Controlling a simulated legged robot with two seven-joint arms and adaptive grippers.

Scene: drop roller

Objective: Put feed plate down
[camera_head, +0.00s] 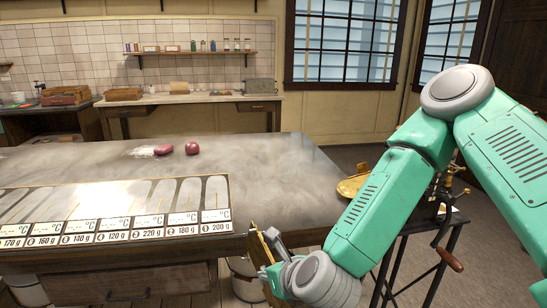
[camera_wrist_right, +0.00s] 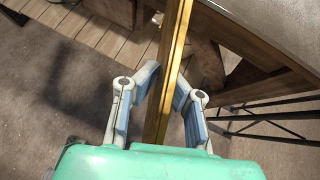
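The feed plate (camera_head: 257,243) is a thin brown-and-yellow board, seen nearly edge-on beside the front right corner of the big table. In the right wrist view the plate (camera_wrist_right: 172,70) runs lengthwise between the two fingers. My right gripper (camera_head: 272,243) has its fingertips closed against both faces of the plate, and it also shows in the right wrist view (camera_wrist_right: 167,82). The plate's lower part is partly hidden by my wrist in the head view. The drop roller (camera_head: 441,205) stands on a dark stand at the right, partly behind my right arm. My left gripper is not in view.
The big table (camera_head: 270,170) has a mostly clear top, with dark red lumps (camera_head: 192,148) and white powder at its back. A temperature chart (camera_head: 120,212) lies at its front left. A brass pan (camera_head: 350,186) and a wooden crank handle (camera_head: 449,260) sit by the roller.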

